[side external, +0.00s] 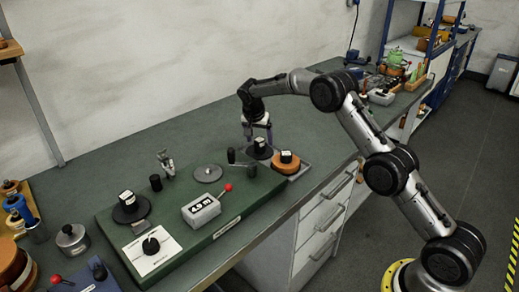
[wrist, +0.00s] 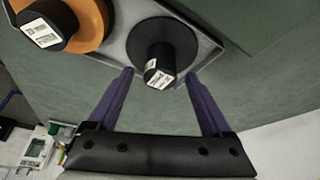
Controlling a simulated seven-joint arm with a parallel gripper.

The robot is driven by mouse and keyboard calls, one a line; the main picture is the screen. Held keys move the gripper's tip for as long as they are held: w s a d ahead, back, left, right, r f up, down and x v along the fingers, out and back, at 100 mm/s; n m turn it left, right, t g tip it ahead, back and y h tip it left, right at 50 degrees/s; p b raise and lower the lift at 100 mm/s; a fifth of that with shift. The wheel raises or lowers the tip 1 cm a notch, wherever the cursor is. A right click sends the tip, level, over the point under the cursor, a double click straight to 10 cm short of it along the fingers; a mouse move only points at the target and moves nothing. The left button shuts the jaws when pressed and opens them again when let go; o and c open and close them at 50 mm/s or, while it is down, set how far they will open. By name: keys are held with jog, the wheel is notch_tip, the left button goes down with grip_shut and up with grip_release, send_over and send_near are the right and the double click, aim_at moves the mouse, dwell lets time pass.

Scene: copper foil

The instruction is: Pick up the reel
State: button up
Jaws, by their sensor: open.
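A black reel (wrist: 163,32) with a white label on its hub stands in the wrist view just ahead of the fingertips, roughly centred between them. It also shows in the side view (side external: 259,149), below my gripper (side external: 257,128). My gripper (wrist: 158,73) is open, with its two purple fingers apart and nothing between them. An orange reel (wrist: 92,22) with a black, labelled hub is beside the black one; it also shows in the side view (side external: 286,164). Both sit on a grey tray (side external: 304,171). Whether the fingers overlap the black reel in height is unclear.
A green board (side external: 240,199) lies to the left with a crank handle, a grey disc (side external: 208,173), another black reel (side external: 129,208) and a counter box (side external: 201,211) with a red-knobbed lever. The bench behind my gripper is mostly clear. Clutter stands at the far right end.

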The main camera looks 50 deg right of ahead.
jog(key=shift+w+d+f, duration=0.1)
jog(key=shift+d+f, duration=0.1)
jog(key=shift+f, duration=0.25)
grip_shut()
jog(key=shift+r, duration=0.2)
